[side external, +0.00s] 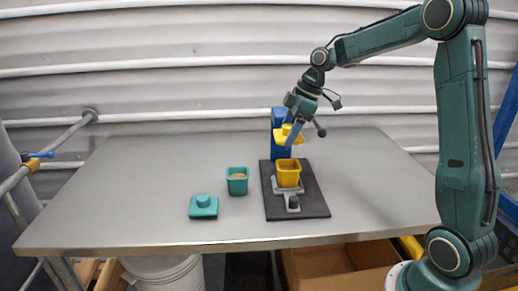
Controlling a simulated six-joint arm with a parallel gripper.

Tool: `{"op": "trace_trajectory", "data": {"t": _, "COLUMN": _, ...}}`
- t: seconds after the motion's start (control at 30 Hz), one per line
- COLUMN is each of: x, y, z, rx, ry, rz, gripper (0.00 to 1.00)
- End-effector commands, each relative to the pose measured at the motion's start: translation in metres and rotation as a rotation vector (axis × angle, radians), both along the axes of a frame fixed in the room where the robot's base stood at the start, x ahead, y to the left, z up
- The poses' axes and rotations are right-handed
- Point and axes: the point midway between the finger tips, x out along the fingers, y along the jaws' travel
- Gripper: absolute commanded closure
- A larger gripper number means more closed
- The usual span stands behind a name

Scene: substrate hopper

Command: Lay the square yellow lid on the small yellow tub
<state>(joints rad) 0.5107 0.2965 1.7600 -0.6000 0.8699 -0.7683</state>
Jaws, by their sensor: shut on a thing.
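The small yellow tub (288,178) stands upright on a grey holder on the dark mat, its opening facing up; I cannot make out its contents. The yellow lid (283,140) is in the air above the tub, apart from it, and looks tilted. My gripper (292,135) points down and is shut on the lid; its fingers cover part of the lid.
A blue hopper stand (278,115) rises right behind the tub, close to my gripper. The dark mat (314,200) lies under the tub. A teal tub (237,184) with light brown content and a teal lid (203,207) with a knob sit to the left. The table's left side is clear.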

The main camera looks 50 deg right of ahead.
Motion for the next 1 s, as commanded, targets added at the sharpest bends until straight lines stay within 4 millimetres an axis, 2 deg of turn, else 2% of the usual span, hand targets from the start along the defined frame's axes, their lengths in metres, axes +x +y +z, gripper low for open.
{"op": "trace_trajectory", "data": {"t": 0.57, "x": -0.002, "y": -0.005, "z": -0.006, "rx": 0.001, "ry": 0.001, "rz": 0.001, "gripper": 0.51}}
{"op": "trace_trajectory", "data": {"t": 1.0, "x": -0.002, "y": -0.005, "z": -0.033, "rx": 0.002, "ry": 0.002, "rz": 0.0, "gripper": 0.51}}
